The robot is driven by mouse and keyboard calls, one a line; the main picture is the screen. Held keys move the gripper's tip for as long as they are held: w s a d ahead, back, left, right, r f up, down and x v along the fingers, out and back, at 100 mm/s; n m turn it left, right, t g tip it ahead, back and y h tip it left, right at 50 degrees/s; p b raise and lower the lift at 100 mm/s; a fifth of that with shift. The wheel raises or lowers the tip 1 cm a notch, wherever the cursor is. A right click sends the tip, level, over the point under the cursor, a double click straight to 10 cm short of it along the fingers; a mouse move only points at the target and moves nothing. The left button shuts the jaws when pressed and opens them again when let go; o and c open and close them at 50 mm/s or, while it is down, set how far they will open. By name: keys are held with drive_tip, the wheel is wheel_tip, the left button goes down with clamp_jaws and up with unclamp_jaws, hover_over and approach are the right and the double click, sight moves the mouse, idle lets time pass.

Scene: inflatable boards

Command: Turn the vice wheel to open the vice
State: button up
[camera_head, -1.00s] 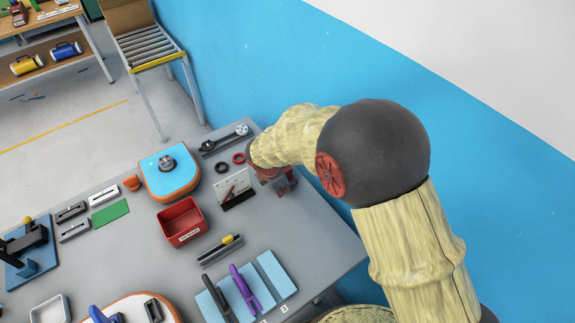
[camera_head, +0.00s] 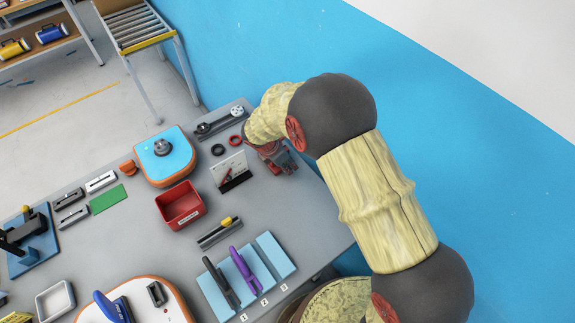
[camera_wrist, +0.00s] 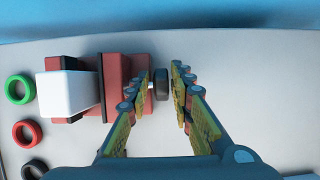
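The red vice (camera_wrist: 125,80) lies below my gripper in the wrist view. Its small dark wheel (camera_wrist: 162,84) sticks out at the right end on a short shaft. A white block (camera_wrist: 67,92) is at the vice's left part, against a dark jaw edge. My gripper (camera_wrist: 163,83) is open, one finger on each side of the wheel; I cannot tell whether either finger touches it. In the head view the vice (camera_head: 277,157) shows only partly under my arm, near the bench's far right edge, and the wheel cannot be made out.
Green (camera_wrist: 18,88), red (camera_wrist: 27,132) and black (camera_wrist: 34,169) rings lie left of the vice. A white upright panel (camera_head: 229,169) and a red bin (camera_head: 180,205) stand nearby on the bench. The blue wall (camera_head: 430,120) is close behind. Bench right of the wheel is clear.

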drive_tip(key=shift+c, duration=1.4)
clamp_jaws()
drive_tip(key=shift+f+b, duration=0.1)
drive_tip(key=shift+b, duration=0.2)
drive_tip(key=shift+s+a+f+t+h+b, duration=0.15)
drive_tip(key=shift+t+h+b, duration=0.25)
drive_tip(key=shift+h+b, duration=0.25)
drive_tip(key=t+h+b, duration=0.1)
drive_tip(key=b, duration=0.1)
drive_tip(key=shift+a+h+b, duration=0.2)
drive_tip(key=shift+h+b, duration=0.1)
drive_tip(key=shift+h, duration=0.05)
drive_tip(key=t+h+b, duration=0.2)
drive_tip(key=shift+s+a+f+h, duration=0.1)
drive_tip(key=shift+s+a+h, duration=0.1)
drive_tip(key=shift+h, duration=0.2)
drive_tip(key=shift+a+t+h+b, duration=0.1)
drive_tip(key=shift+t+h+b, duration=0.45)
drive_tip(key=shift+t+h, duration=0.55)
drive_tip(key=shift+s+h, duration=0.1)
drive_tip(key=shift+h, duration=0.2)
